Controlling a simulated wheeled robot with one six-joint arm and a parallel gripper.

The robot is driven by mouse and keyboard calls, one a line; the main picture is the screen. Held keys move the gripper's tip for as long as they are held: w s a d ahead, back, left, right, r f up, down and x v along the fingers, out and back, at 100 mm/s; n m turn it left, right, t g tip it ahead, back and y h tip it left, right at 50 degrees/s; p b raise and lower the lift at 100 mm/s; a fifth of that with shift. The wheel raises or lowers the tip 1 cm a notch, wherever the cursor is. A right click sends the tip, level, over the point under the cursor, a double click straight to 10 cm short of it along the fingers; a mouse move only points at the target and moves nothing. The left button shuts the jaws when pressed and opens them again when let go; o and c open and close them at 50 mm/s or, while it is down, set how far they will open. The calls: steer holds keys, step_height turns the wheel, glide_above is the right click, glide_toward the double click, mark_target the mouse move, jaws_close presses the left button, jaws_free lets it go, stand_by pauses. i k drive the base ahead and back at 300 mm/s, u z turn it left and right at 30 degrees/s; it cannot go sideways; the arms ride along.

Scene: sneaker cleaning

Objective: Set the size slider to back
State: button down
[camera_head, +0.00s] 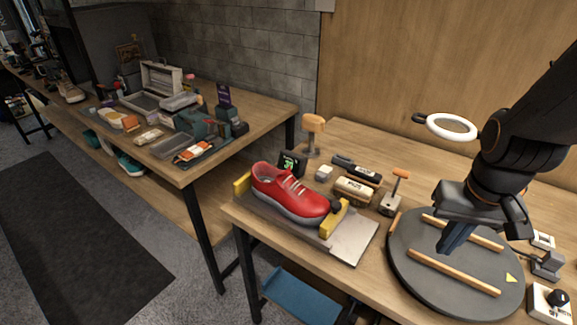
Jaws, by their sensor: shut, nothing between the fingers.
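My gripper (455,240) hangs at the right, pointing down over a dark round turntable (405,262). Its blue fingers are together and hold nothing. No part is clearly labelled as the size slider. A red sneaker (288,192) with a grey sole sits on a grey plate (350,244), between a yellow block (242,185) at its heel and a yellow block (333,219) at its toe. A dark knob (336,206) shows by the toe block. A small grey device with an orange-topped lever (397,187) stands right of the shoe. My gripper is well right of these.
Two wooden bars lie across the turntable. A brush-like orange-topped stand (312,130), a small display (291,163) and a tan labelled block (355,189) stand behind the shoe. A white ring (451,127) is near my arm. A dial box (551,302) is at lower right.

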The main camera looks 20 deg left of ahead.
mark_target(339, 208)
steer(key=z, duration=0.55)
steer(key=k, duration=1.25)
steer(key=u, duration=0.2)
steer(key=i, duration=0.85)
steer(key=u, duration=0.35)
